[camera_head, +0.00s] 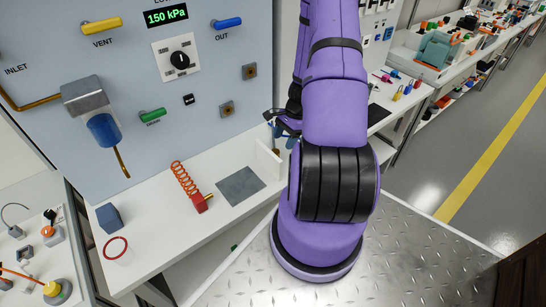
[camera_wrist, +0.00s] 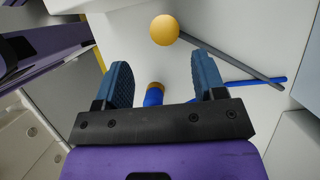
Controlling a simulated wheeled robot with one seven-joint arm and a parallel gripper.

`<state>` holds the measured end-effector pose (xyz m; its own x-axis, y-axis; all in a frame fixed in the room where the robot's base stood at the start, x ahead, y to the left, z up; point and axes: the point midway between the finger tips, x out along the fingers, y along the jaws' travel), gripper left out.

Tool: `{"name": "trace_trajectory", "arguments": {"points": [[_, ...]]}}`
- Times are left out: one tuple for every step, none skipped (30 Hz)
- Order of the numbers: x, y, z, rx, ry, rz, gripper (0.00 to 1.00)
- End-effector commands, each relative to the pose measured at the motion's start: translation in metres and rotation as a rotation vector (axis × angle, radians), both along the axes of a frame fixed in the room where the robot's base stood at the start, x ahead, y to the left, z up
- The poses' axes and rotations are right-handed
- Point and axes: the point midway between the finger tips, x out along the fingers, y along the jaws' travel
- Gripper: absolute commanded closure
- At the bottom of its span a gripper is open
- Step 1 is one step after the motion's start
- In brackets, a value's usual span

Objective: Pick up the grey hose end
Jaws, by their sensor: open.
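In the wrist view, my gripper (camera_wrist: 163,72) is open, with its two blue ribbed fingers apart. A short blue piece with a brass-coloured end (camera_wrist: 155,93) shows between the fingers, close to the gripper's black bar. A long grey rod or hose (camera_wrist: 240,58) runs past the right finger on the white surface. I cannot tell for sure whether it is the grey hose end. An orange-yellow ball (camera_wrist: 165,30) lies ahead of the fingertips. In the head view, my purple arm hides most of the gripper, and no grey hose end can be made out.
A blue rod (camera_wrist: 255,81) crosses the grey one near its end. In the head view, a red block with an orange coil (camera_head: 200,203), a grey plate (camera_head: 240,186) and a red ring (camera_head: 115,248) are on the white bench left of my arm. The panel (camera_head: 215,75) rises behind.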

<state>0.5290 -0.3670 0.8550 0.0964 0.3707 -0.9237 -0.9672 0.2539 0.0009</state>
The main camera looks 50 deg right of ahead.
Motion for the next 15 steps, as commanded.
{"name": "trace_trajectory", "arguments": {"points": [[0.0,0.002,-0.005,0.002,0.001,-0.001,0.36],[0.0,0.003,-0.007,0.001,0.0,-0.002,0.36],[0.001,0.004,-0.01,0.001,0.0,-0.002,0.36],[0.001,0.005,-0.011,0.001,0.0,-0.001,0.36],[0.002,0.005,-0.012,0.001,0.0,-0.001,0.36],[0.002,0.006,-0.014,0.001,0.0,-0.001,0.36],[0.003,0.007,-0.015,0.001,0.0,0.0,0.36],[0.004,0.009,-0.017,0.002,-0.001,0.0,0.36],[0.005,0.011,-0.02,0.001,0.0,0.0,0.36],[0.006,0.013,-0.023,0.001,0.001,0.0,0.36],[0.008,0.016,-0.026,0.002,0.001,0.002,0.36],[0.011,0.02,-0.031,0.003,0.001,0.002,0.36],[0.013,0.023,-0.034,0.002,0.0,0.002,0.36],[0.014,0.026,-0.038,0.002,0.001,0.002,0.36],[0.015,0.027,-0.042,0.003,0.002,0.0,0.36]]}}
